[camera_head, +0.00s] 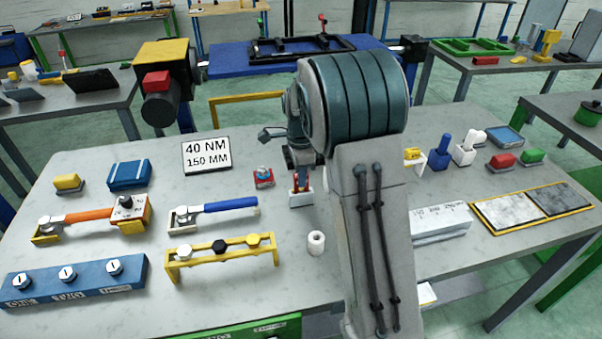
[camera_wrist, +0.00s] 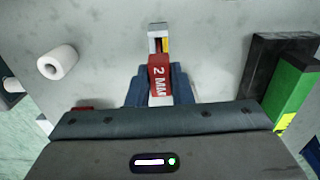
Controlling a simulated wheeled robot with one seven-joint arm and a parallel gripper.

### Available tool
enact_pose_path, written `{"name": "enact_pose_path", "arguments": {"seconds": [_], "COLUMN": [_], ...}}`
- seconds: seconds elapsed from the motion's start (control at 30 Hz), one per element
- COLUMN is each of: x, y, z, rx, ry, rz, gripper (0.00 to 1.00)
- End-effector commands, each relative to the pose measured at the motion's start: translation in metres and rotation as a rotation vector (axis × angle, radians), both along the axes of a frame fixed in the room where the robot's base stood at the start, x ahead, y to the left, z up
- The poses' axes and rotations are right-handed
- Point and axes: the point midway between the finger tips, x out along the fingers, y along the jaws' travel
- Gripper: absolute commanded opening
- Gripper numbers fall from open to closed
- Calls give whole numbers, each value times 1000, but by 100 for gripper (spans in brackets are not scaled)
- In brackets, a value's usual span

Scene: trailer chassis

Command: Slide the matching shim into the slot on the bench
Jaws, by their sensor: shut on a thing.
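A red shim (camera_wrist: 158,80) marked "2 MM" sits between the blue fingers of my gripper (camera_wrist: 160,88) in the wrist view. My gripper is shut on it. Just past the shim's far end is a small pale slot block (camera_wrist: 158,31) with a dark opening and a yellow patch. The shim is in line with the block, and I cannot tell whether its tip is inside the slot. In the head view the white block (camera_head: 301,199) stands on the bench under my gripper (camera_head: 299,178), and my arm hides part of this area.
A white roll (camera_head: 316,243) stands on the bench (camera_head: 130,262) close to the slot block. A red and blue item (camera_head: 263,178) lies left of it. A sign (camera_head: 207,155) reads "40 NM 150 MM". Wrenches and a yellow rack (camera_head: 222,257) lie left. A green and black object (camera_wrist: 292,85) is at right in the wrist view.

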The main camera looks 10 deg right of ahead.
Motion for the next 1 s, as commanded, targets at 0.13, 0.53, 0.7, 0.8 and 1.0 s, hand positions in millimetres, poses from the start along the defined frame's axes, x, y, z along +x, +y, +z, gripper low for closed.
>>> {"name": "enact_pose_path", "arguments": {"seconds": [0.13,0.53,0.7,0.8,1.0], "x": [0,0,0,0,0], "y": [0,0,0,0,0], "z": [-4,-12,-15,-17,-21], "rx": [0,0,0,0,0], "ry": [0,0,0,0,1], "rz": [0,0,0,0,0], "gripper": [0,0,0,0,0]}}
